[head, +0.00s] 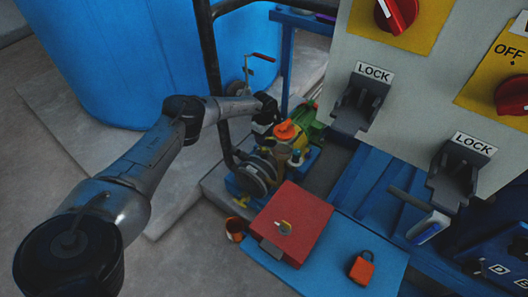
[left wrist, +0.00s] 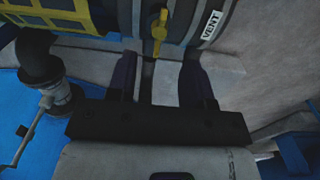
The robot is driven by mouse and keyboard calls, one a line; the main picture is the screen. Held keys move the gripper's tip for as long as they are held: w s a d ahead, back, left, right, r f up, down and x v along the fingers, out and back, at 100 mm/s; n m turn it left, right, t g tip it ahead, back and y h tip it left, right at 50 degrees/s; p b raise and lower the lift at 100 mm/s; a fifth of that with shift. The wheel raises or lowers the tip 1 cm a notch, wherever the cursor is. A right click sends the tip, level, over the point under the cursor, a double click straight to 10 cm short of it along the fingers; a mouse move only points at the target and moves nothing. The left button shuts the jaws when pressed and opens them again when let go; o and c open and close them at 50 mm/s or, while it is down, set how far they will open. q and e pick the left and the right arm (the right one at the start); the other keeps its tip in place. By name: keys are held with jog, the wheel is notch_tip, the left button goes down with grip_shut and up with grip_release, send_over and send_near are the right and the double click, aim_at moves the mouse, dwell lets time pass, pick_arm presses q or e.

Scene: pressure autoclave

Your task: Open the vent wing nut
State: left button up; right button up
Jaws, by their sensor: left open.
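The vent wing nut (left wrist: 159,32) is a small yellow part at the top middle of the left wrist view. It sits on a dark grey banded body, left of a white VENT label (left wrist: 211,27). My left gripper (left wrist: 163,65) is open and empty, its two dark fingers pointing toward the body. The wing nut lies beyond the fingertips, in line with the gap between them, and appears apart from both. In the head view my left gripper (head: 268,116) is small and dark beside the green and orange pump; I cannot make out the wing nut there. My right gripper is not in view.
A green and orange pump (head: 287,131) stands on a blue base near the gripper. A dark pipe (head: 211,60) rises close to my left arm. A red box (head: 292,218) and an orange padlock (head: 361,268) rest on a blue surface. A dark valve (left wrist: 60,97) is at left.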

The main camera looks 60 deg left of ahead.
aim_at(264, 149)
pick_arm(q)
notch_tip(264, 149, down, 7)
jog(key=b, duration=0.3)
jog(key=shift+b, duration=0.3)
jog(key=c, duration=0.4)
grip_shut()
